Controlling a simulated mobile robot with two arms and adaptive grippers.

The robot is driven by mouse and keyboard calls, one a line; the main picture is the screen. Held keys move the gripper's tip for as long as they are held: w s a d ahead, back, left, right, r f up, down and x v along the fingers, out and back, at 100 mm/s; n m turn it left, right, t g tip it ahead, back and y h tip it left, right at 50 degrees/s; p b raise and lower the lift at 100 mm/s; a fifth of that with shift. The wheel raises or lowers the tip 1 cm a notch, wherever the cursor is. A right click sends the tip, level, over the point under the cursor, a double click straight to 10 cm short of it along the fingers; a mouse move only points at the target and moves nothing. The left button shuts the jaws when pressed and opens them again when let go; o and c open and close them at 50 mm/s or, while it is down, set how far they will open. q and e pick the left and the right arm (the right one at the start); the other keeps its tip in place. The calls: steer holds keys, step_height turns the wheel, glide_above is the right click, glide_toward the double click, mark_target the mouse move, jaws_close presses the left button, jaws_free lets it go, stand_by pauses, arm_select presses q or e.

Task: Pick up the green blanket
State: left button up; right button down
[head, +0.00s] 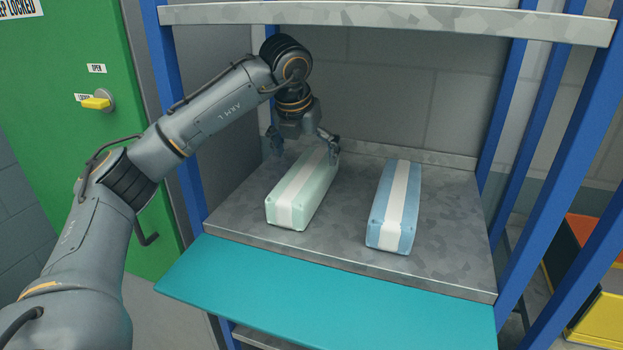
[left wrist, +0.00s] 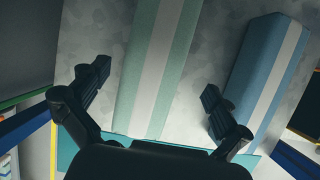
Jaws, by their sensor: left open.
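The green blanket (head: 303,188) is a pale green folded block with a white band, lying on the grey metal shelf (head: 340,226). My left gripper (head: 304,146) is open above its far end in the head view. In the left wrist view the green blanket (left wrist: 158,70) runs between the two open fingers of my left gripper (left wrist: 153,92), with a gap on each side. The left finger looks nearer to it than the right one. I cannot tell how far the fingertips are above the shelf. My right gripper is not in view.
A blue blanket (head: 394,208) with a white band lies to the right on the same shelf, close to the right finger in the left wrist view (left wrist: 262,82). Blue posts (head: 560,160) and an upper shelf (head: 400,20) frame the space. A teal panel (head: 330,292) juts out in front.

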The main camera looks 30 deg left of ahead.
mark_target(306, 171)
arm_select(q)
steer(key=shift+p+x, duration=0.4)
steer(key=shift+x, duration=0.4)
steer(key=x, duration=0.1)
steer(key=p+x, duration=0.1)
steer(key=x, duration=0.1)
steer(key=shift+a+f+p, duration=0.3)
steer(key=shift+f, duration=0.05)
steer(key=shift+w+f, duration=0.2)
steer(key=shift+f, duration=0.25)
steer(key=shift+c, duration=0.2)
steer(key=shift+r, duration=0.1)
steer(key=c, duration=1.4)
